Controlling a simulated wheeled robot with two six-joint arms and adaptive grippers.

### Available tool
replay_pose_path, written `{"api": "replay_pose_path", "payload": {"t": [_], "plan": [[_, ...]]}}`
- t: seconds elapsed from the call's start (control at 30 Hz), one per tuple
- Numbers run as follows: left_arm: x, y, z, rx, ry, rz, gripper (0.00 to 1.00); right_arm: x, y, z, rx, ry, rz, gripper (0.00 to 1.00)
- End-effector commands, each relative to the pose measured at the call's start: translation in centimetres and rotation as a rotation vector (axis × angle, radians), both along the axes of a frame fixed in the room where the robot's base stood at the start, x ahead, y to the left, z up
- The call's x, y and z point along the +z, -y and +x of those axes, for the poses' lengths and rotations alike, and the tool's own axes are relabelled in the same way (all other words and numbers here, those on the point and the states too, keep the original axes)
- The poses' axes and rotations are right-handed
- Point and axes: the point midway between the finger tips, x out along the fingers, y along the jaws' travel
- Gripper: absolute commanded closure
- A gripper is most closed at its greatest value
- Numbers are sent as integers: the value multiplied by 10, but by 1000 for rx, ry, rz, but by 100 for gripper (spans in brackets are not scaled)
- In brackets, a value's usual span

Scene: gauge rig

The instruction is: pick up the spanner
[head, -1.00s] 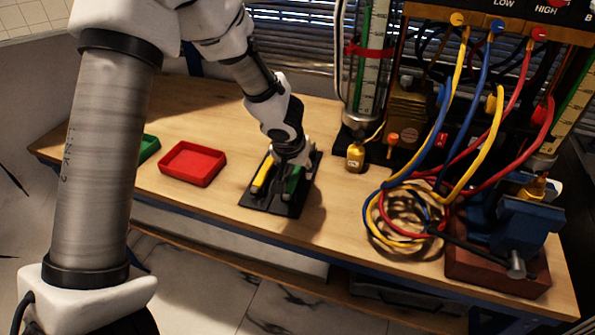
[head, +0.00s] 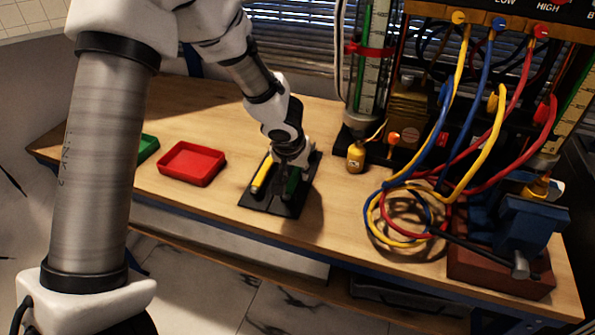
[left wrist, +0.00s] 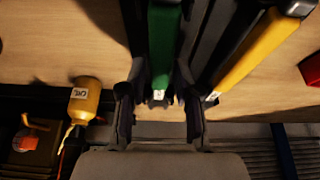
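A black tool holder (head: 268,207) lies on the bench with a yellow-handled tool (head: 263,173) and a green-handled tool (head: 291,187) in it. I cannot tell which tool is the spanner, as only handles show clearly. My left gripper (head: 291,168) points down at the far end of the holder, over the green tool. In the left wrist view the open fingers (left wrist: 158,116) stand on either side of the line of the green handle (left wrist: 163,45), apart from each other. The yellow handle (left wrist: 258,50) lies outside them. My right gripper is not in view.
A red tray (head: 192,163) and a green tray (head: 147,148) lie left of the holder. A small yellow bottle-like weight (head: 355,157) stands to its right, before the gauge rig. Coiled hoses (head: 405,217) and a blue vise (head: 525,222) are further right. The bench front is clear.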

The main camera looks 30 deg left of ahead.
Motion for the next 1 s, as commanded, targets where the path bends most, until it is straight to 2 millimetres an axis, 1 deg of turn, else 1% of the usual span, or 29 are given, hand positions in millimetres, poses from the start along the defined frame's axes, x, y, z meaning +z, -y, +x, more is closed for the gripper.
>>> {"api": "replay_pose_path", "payload": {"t": [0.03,0.07,0.4,0.57,0.63,0.67,0.87,0.93,1.0], "plan": [[0,0,0,0,0,0,96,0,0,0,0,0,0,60],[0,0,0,0,0,0,100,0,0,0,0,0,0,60],[0,0,0,0,0,0,100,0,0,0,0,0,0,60],[5,0,0,0,-1,0,100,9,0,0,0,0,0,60],[10,0,0,-1,-1,0,100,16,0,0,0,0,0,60],[12,0,0,1,1,0,100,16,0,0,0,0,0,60],[43,0,0,1,2,-1,100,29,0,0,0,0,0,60],[36,6,-9,-2,0,0,100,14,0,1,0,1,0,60],[36,13,-22,-3,2,2,100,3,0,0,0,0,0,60]]}}
